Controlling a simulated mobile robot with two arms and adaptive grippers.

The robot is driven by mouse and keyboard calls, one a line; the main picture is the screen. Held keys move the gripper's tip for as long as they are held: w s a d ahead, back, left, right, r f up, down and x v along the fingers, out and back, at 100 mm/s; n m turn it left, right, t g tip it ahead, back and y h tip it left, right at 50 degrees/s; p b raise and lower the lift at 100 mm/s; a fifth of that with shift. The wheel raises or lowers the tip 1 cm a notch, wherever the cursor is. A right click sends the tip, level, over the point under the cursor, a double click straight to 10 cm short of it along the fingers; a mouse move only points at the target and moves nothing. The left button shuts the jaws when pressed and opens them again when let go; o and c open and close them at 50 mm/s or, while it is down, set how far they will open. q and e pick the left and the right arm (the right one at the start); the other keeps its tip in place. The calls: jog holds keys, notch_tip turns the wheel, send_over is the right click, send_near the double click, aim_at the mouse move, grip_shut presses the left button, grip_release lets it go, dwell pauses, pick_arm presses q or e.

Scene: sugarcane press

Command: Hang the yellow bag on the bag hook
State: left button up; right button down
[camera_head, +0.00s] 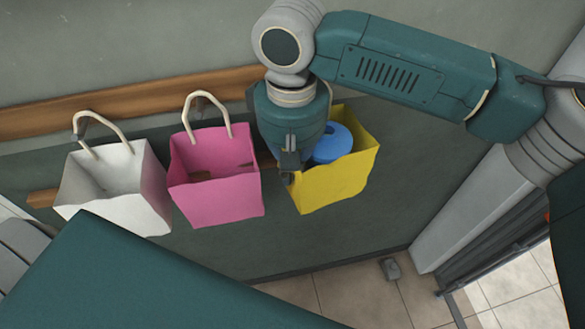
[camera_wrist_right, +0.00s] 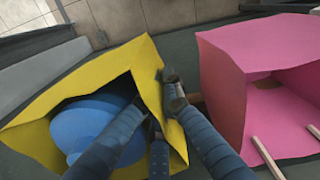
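The yellow bag (camera_head: 335,187) is at the right of the row of bags, tilted and open at the top, with a blue round object (camera_head: 332,143) inside. My right gripper (camera_head: 290,172) reaches down at the bag's left side. In the right wrist view, its fingers (camera_wrist_right: 165,108) close on the rim of the yellow bag (camera_wrist_right: 32,132), one finger inside and one outside. The blue object also shows there (camera_wrist_right: 85,125). The yellow bag's handles and the bag hook behind it are hidden by my right arm. My left gripper is out of view.
A pink bag (camera_head: 215,198) hangs close to the left of my right gripper, and a white bag (camera_head: 125,185) hangs further left. Both have handles up at a wooden rail (camera_head: 150,94) on the wall. Tiled floor (camera_head: 350,300) is below.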

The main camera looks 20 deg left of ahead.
jog(key=shift+w, duration=0.1)
jog(key=c, duration=1.9)
grip_release()
jog(key=shift+o, duration=0.2)
